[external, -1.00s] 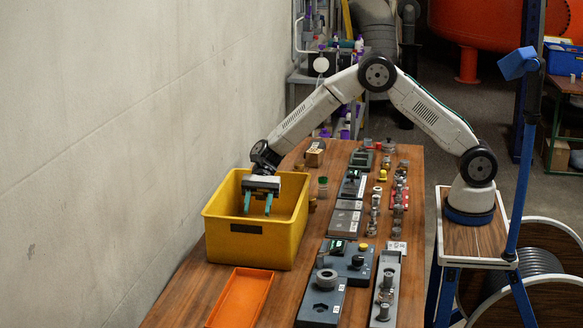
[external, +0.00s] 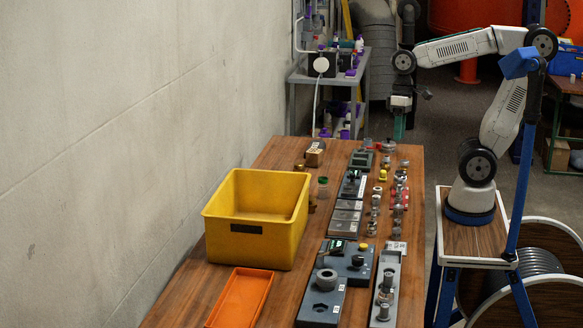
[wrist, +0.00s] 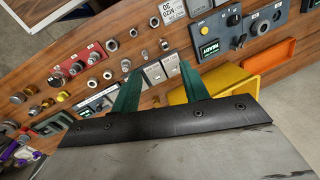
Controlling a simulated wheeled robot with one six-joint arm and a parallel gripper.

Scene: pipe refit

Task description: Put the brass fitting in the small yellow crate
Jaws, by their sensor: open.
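The small yellow crate (external: 248,244) stands on the left of the wooden table. Its front wall hides most of its floor, and I see no fitting in the part that shows. Part of the crate (wrist: 222,82) shows in the wrist view behind my right finger. I cannot single out the brass fitting; small brass-coloured pieces show at the left of the wrist view, too small to name. My gripper (external: 399,128) hangs with its green fingers down, above and beyond the table's far right, away from the crate. In the wrist view its fingers (wrist: 160,92) are apart with nothing between them.
An orange tray (external: 240,300) lies in front of the crate. Rows of metal fittings (external: 376,200) and dark fixture blocks (external: 320,305) fill the table's right side. A wall runs along the left. A grey shelf (external: 330,75) stands at the back.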

